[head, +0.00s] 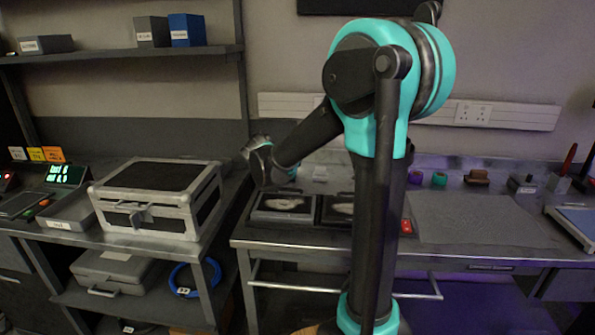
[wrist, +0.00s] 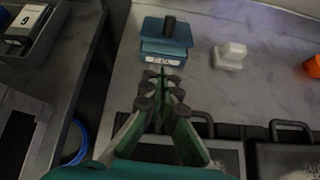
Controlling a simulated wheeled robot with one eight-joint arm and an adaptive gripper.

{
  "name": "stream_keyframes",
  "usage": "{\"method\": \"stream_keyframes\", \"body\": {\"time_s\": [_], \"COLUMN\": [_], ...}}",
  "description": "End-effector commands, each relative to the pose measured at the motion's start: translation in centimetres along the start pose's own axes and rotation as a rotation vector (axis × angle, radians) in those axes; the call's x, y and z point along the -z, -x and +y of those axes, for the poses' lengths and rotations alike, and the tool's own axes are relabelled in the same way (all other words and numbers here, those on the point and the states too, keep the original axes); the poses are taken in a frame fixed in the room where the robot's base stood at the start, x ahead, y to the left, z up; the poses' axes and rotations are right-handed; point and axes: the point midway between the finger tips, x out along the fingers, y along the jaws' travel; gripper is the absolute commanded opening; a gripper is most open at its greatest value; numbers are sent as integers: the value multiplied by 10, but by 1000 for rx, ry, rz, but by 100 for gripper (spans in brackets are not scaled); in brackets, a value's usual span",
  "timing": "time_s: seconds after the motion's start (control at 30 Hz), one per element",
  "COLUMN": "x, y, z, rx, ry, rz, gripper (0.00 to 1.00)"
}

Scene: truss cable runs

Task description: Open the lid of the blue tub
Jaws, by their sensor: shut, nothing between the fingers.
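In the wrist view a small blue tub (wrist: 164,48) stands on the grey worktop, with a white label on its near side. I cannot tell the height gap between fingertips and tub; no contact shows. In the head view my arm's end reaches over the worktop's left part, and the tub is mostly hidden behind it.
A white block (wrist: 231,55) stands right of the tub, with an orange item (wrist: 313,66) farther right. Dark trays (wrist: 285,160) lie on the near side. In the head view a silver case (head: 155,198) stands on the left bench, across a gap. Grey mat (head: 475,220) is clear.

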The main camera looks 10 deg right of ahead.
Motion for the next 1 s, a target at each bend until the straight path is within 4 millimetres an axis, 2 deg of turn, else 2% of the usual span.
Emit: {"method": "stream_keyframes", "body": {"time_s": [0.13,0.27,0.7,1.0], "x": [1,1,1,2], "y": [0,-9,-74,-97], "z": [8,8,8,8], "rx": [-12,-12,-11,-12], "ry": [71,74,71,73], "rz": [1,2,1,2], "gripper": [0,0,0,0]}}
